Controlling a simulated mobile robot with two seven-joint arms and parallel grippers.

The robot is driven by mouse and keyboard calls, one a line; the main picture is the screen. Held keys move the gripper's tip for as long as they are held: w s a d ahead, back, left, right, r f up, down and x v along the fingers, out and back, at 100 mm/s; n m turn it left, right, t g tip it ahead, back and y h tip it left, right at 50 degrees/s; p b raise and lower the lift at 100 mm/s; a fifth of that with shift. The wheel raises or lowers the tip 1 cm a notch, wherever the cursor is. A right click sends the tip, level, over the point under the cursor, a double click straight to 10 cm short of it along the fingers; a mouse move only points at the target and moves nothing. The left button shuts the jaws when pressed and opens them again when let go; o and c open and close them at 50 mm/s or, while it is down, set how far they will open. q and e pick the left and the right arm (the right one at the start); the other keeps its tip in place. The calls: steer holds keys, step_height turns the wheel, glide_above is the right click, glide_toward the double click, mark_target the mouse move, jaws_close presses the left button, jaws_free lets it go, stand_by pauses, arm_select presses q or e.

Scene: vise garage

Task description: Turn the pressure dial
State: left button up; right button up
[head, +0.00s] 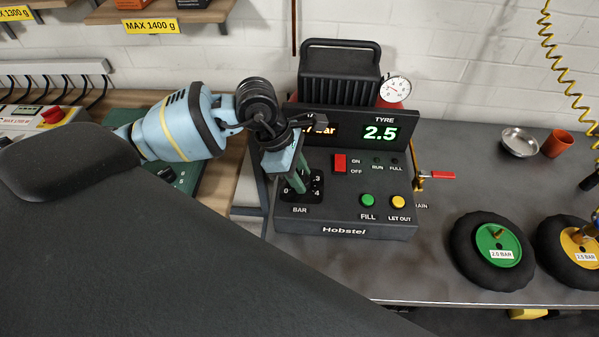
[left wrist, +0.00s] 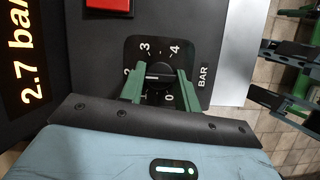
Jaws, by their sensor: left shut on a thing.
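The pressure dial (left wrist: 158,72) is a dark round knob on a black plate marked with numbers and labelled BAR, on the Hobstel compressor panel (head: 346,230). My left gripper (head: 299,188) reaches down onto it from above. In the left wrist view its green fingers (left wrist: 160,82) stand on either side of the knob and are shut on it. The display there reads 2.7 bar. In the head view the fingers partly cover the dial, and the TYRE display (head: 380,133) reads 2.5.
A red switch (head: 340,163), a green FILL button (head: 368,200) and a yellow LET OUT button (head: 404,201) sit right of the dial. A red-handled drain valve (head: 441,175) juts from the panel's right side. Two wheels (head: 459,252) and (head: 546,250) lie on the bench at right.

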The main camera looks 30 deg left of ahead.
arm_select(q)
steer(key=o, duration=1)
steer(key=shift+c, duration=0.2)
steer(key=shift+r, duration=0.15)
steer(key=w+v, duration=0.1)
steer(key=v, duration=0.6)
steer(key=shift+s+a+r, duration=0.2)
steer(key=shift+s+r, duration=0.05)
steer(key=shift+s, duration=0.3)
steer(key=shift+s+f, duration=0.1)
